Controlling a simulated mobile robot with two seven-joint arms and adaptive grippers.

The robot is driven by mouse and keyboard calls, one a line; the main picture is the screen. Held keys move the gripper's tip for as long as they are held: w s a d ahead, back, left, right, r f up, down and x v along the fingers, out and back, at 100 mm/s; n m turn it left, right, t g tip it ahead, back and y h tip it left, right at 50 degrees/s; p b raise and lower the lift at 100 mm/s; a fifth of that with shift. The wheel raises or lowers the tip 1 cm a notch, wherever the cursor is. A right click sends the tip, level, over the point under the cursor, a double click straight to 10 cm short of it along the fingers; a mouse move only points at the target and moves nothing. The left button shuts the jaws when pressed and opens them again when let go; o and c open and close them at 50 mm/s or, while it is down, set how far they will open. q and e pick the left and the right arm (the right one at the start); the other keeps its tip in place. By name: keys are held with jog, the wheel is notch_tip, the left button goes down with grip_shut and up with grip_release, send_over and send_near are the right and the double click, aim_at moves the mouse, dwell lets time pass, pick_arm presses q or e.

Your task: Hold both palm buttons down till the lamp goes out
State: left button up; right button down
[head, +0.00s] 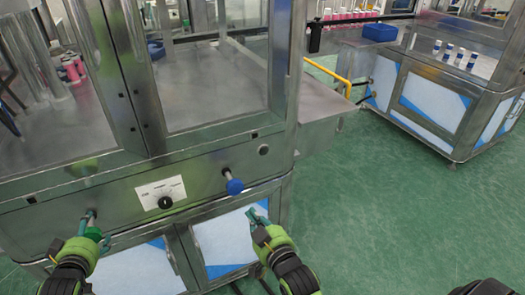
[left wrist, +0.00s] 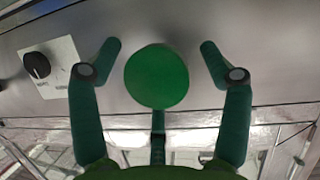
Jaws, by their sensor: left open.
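The green palm button (head: 93,233) is on the left of the machine's front panel. In the left wrist view the green button (left wrist: 156,77) is a round disc between my spread fingers. My left gripper (head: 92,239) is open around it; I cannot tell whether anything presses it. The blue palm button (head: 234,187) sticks out of the panel further right. My right gripper (head: 259,216) is below and to the right of the blue button, apart from it. Its finger opening is unclear. I cannot make out a lit lamp.
A black knob (head: 165,202) on a white label plate sits between the buttons. A small dark round fitting (head: 263,150) is at the panel's right. A second machine (head: 440,95) stands at the back right. The green floor (head: 390,220) to the right is clear.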

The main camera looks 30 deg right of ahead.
pick_arm(q)
jog(key=v, duration=1.1)
jog(key=shift+r, duration=0.2)
jog(key=shift+s+a+f, duration=0.1)
jog(key=shift+a, duration=0.05)
pick_arm(e)
jog(key=shift+f, duration=0.1)
